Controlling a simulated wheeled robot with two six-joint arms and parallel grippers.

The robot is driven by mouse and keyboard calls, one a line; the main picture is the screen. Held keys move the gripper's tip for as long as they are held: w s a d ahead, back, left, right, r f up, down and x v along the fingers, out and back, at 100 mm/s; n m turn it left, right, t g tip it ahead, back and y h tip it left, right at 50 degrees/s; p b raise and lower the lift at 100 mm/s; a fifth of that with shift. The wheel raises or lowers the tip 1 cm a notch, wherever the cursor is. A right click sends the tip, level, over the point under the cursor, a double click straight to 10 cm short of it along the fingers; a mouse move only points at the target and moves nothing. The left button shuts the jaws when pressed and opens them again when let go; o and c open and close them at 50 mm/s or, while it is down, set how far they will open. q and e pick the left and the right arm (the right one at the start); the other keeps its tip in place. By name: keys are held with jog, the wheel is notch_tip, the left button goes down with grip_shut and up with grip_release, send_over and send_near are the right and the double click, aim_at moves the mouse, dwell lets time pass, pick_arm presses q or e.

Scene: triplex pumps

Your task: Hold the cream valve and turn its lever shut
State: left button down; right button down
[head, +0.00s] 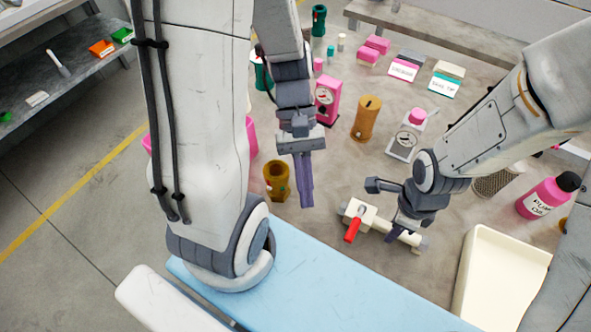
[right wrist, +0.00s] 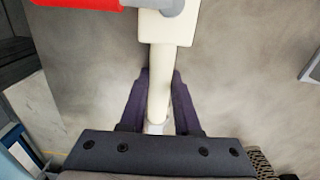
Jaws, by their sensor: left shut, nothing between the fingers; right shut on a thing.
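The cream valve (head: 362,215) lies on the grey table in the head view, a block with a pipe running to the lower right. Its red lever (head: 353,229) points down toward the table's front edge. My right gripper (head: 397,230) is shut on the valve's pipe, right of the block. In the right wrist view the two dark fingers (right wrist: 160,105) flank the cream pipe (right wrist: 160,85), with the block (right wrist: 165,28) beyond and the red lever (right wrist: 80,4) at the upper left. My left gripper (head: 305,190) is shut and empty, pointing down, left of the valve and apart from it.
An ochre cup (head: 277,180) stands left of my left gripper. An orange cylinder (head: 366,118), a pink gauge (head: 327,100) and a white gauge (head: 405,138) stand behind. A cream tray (head: 478,255) is at right, near a pink bottle (head: 545,198). A blue mat (head: 310,285) lies in front.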

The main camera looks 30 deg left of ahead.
pick_arm(q)
jog(key=a+r, duration=0.1)
jog(key=r, duration=0.1)
jog(key=a+r, duration=0.1)
jog(key=a, duration=0.1)
jog(key=shift+r, duration=0.4)
pick_arm(e)
jog(key=c, duration=0.5)
grip_release()
jog(key=shift+c, duration=0.2)
notch_tip(320, 180, up, 11)
pick_arm(q)
jog(key=d+r+m+t+y+p, duration=0.1)
jog(key=d+r+m+t+y, duration=0.1)
jog(key=d+m, duration=0.4)
jog(key=s+d+r+m+t+y+p, duration=0.1)
jog(key=d+r+m+t+y+p, duration=0.1)
jog(key=d+m, duration=0.4)
jog(key=r+m+t, duration=0.1)
jog(key=m, duration=0.2)
jog(key=shift+d+m+t, duration=0.25)
jog(key=shift+m+t, duration=0.05)
jog(key=shift+t, duration=0.1)
pick_arm(e)
jog(key=s+r+n, duration=0.4)
jog(key=n, duration=0.8)
jog(key=s+d+r+n+y, duration=0.1)
jog(key=s+r+n, duration=0.3)
jog(key=n, duration=0.8)
jog(key=shift+n, duration=0.4)
